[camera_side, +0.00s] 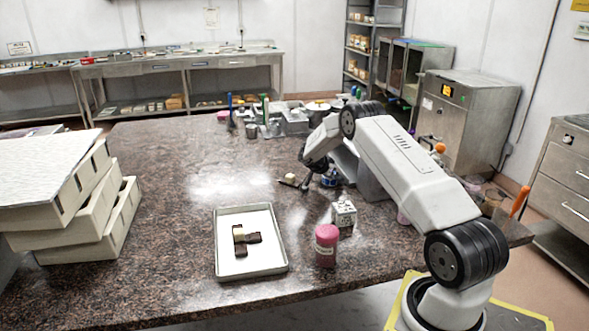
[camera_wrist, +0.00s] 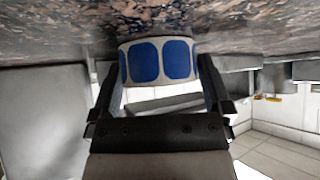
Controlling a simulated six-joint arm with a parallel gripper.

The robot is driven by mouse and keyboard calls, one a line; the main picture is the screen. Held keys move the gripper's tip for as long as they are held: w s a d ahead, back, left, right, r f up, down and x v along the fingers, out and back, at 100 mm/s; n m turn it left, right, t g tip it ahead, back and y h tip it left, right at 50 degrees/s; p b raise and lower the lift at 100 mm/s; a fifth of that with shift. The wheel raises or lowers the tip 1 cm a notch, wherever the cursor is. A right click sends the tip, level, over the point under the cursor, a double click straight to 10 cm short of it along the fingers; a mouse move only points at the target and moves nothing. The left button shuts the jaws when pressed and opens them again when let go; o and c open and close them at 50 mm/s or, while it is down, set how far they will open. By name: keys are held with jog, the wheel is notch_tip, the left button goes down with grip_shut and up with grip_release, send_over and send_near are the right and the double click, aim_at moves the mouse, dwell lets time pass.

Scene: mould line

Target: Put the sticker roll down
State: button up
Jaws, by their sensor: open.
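The sticker roll (camera_wrist: 160,62) is a pale ring with blue rounded stickers. In the wrist view it rests against the speckled counter (camera_wrist: 250,32), which appears at the top of that picture. My gripper (camera_wrist: 158,82) has one finger at each side of the roll, jaws open. Whether a finger still touches the roll I cannot tell. In the side view the roll (camera_side: 328,181) is a small blue and white shape on the counter below my wrist, and the fingers are too small to make out clearly.
A white tray (camera_side: 222,256) holding brown pieces, a pink-lidded jar (camera_side: 327,246) and a white patterned cube (camera_side: 344,214) stand nearer the front. Stacked pale moulds (camera_side: 118,226) are at the left. Tools and containers crowd the back. The counter's left middle is clear.

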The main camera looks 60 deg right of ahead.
jog(key=shift+r, duration=0.2)
jog(key=shift+w+a+r, duration=0.15)
jog(key=shift+a+r, duration=0.3)
jog(key=v, duration=1)
jog(key=shift+a+r, duration=0.2)
jog(key=shift+a, duration=0.05)
